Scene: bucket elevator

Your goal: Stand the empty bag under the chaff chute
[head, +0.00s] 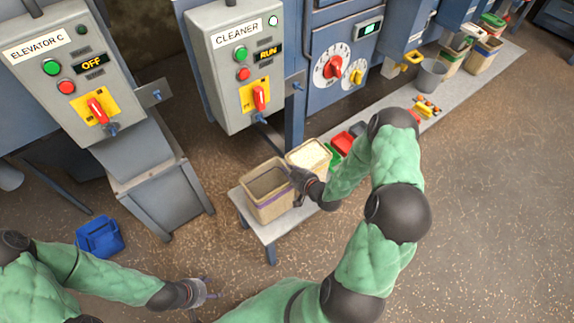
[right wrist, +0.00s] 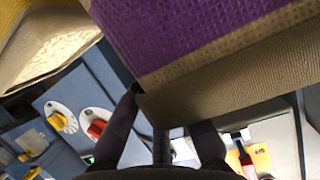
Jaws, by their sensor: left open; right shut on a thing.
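The empty bag (head: 266,205) is tan with a purple band and has an open, dark top. It appears upright at the near end of the low bench; I cannot tell whether it touches the bench. My right gripper (head: 298,182) is shut on its right side. In the right wrist view the bag's purple and tan wall (right wrist: 205,35) fills the top, against the fingers (right wrist: 165,115). My left gripper (head: 208,290) is open and empty, low above the floor at the bottom. I cannot make out which part is the chaff chute.
A bag with pale contents (head: 308,154) stands just behind the empty bag. Green and red scoops (head: 338,150), a grey bucket (head: 430,75) and more bags are along the bench (head: 262,232). The cleaner box (head: 240,65) reads RUN. A blue bin (head: 100,238) sits on the floor.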

